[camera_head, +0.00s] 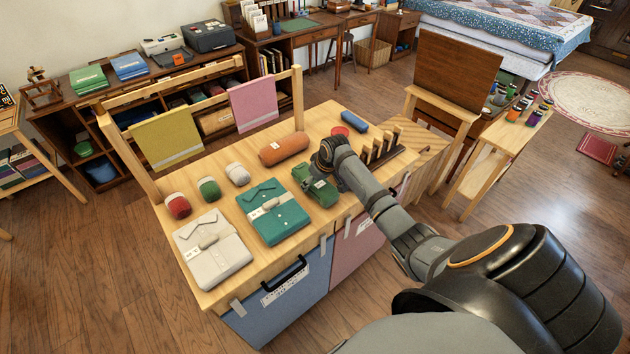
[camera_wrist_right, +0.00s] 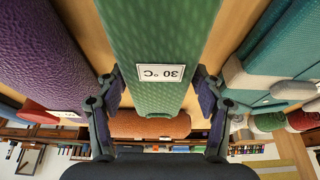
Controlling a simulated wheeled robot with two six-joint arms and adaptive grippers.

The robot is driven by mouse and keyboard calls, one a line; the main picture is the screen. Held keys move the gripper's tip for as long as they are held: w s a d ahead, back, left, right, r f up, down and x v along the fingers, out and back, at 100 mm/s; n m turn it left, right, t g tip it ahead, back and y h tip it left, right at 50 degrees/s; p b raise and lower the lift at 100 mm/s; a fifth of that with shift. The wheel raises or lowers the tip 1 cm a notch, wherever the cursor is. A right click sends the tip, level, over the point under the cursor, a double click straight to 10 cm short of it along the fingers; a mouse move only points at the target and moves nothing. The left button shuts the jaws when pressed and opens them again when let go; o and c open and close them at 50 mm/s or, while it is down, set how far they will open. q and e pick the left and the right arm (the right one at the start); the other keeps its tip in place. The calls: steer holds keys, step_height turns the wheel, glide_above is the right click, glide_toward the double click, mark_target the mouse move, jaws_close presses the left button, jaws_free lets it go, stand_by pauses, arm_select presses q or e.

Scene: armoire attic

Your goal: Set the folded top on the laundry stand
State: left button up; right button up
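Two folded tops lie on the wooden laundry stand (camera_head: 215,291): a teal one (camera_head: 283,221) with a pale band and a white one (camera_head: 228,261) to its left. The teal top also shows at the right of the right wrist view (camera_wrist_right: 285,50). My right gripper (camera_head: 322,168) is low over a green bundle (camera_head: 318,194). In the right wrist view, the bundle's 30 °C label (camera_wrist_right: 161,73) lies between the spread fingers (camera_wrist_right: 160,90), which look open around it; contact is hard to tell. My left gripper is not in view.
An orange roll (camera_head: 283,150), red, green and white small rolls, a red dish (camera_head: 340,131) and a blue roll (camera_head: 354,121) share the top. Yellow and pink cloths hang on the rear rail. A purple item (camera_wrist_right: 40,50) sits beside the gripper.

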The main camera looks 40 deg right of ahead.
steer(key=o, duration=0.4)
steer(key=v, duration=1.2)
steer(key=shift+r, duration=0.1)
